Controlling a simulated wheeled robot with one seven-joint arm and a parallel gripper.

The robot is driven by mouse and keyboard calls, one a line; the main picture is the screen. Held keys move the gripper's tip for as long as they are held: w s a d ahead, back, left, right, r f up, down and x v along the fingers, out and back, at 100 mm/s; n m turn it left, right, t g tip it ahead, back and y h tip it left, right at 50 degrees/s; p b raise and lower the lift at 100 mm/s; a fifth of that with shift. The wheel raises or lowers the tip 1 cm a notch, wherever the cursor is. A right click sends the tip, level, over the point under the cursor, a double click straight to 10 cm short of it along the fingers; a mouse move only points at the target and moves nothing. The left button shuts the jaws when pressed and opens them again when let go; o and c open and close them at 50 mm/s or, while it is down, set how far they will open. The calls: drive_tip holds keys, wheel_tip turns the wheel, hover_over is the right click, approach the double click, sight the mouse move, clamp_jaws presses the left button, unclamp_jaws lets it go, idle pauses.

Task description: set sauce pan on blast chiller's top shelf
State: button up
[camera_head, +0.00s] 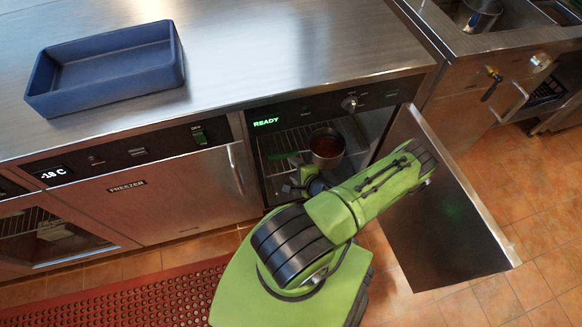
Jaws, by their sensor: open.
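The sauce pan (327,155) is a small metal pot with reddish-brown contents. It sits upright on the wire top shelf (275,147) inside the blast chiller (308,113), whose panel reads READY. A thin green bar, which looks like the pan's handle (285,156), points left from it. My gripper (302,179) is at the chiller opening, just in front and to the left of the pan. It is open and appears apart from the pan, though my arm partly hides the lower opening and fingertips.
The chiller door (440,215) stands wide open to the right. A closed freezer (150,196) is to the left. A blue tray (108,68) lies on the steel counter (280,50). A red mat (130,300) covers the floor in front.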

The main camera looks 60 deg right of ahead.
sight(280, 158)
drive_tip(key=b+x, duration=0.5)
drive_tip(key=x, duration=1)
drive_tip(key=shift+w+d+f, duration=0.1)
drive_tip(key=shift+w+f, duration=0.1)
drive_tip(key=shift+w, duration=0.05)
clamp_jaws()
